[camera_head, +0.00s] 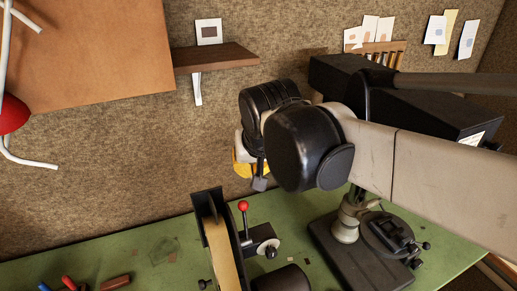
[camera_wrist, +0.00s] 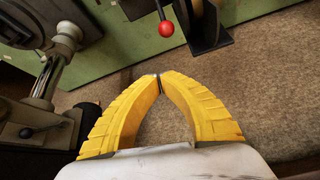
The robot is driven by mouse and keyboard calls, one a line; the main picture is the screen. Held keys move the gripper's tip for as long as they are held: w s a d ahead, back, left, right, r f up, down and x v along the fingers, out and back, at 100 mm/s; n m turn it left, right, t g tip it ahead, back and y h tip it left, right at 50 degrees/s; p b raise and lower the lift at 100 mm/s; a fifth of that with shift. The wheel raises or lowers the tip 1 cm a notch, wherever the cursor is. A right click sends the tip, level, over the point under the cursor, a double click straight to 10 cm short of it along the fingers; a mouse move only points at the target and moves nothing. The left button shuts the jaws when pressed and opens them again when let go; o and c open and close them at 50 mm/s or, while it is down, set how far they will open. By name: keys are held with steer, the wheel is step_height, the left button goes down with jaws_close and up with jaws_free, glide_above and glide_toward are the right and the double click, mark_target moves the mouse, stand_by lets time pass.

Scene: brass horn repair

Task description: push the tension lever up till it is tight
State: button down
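The tension lever is a thin rod with a red ball knob (camera_head: 243,206), standing nearly upright beside the belt sander (camera_head: 222,240) on the green bench. In the wrist view the red knob (camera_wrist: 166,28) shows near the top, ahead of my fingertips and apart from them. My gripper (camera_wrist: 158,78) has yellow fingers whose tips meet, with nothing between them. In the head view my gripper (camera_head: 243,168) is partly hidden by my wrist, above and behind the red knob in the picture.
A dark machine with a clamp base (camera_head: 345,232) stands right of the sander on the green bench (camera_head: 150,250). Screwdrivers (camera_head: 90,284) lie at the lower left. A wooden shelf (camera_head: 215,57) juts from the wall. Bare wall lies left of my gripper.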

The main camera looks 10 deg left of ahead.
steer(key=shift+a+r, duration=0.55)
steer(key=shift+a, duration=0.3)
step_height(320, 180, down, 9)
steer(key=w+p, duration=0.1)
steer(key=p, duration=0.1)
steer(key=shift+a+f, duration=0.2)
steer(key=shift+a, duration=0.15)
steer(key=shift+s, duration=0.1)
steer(key=shift+d, duration=0.2)
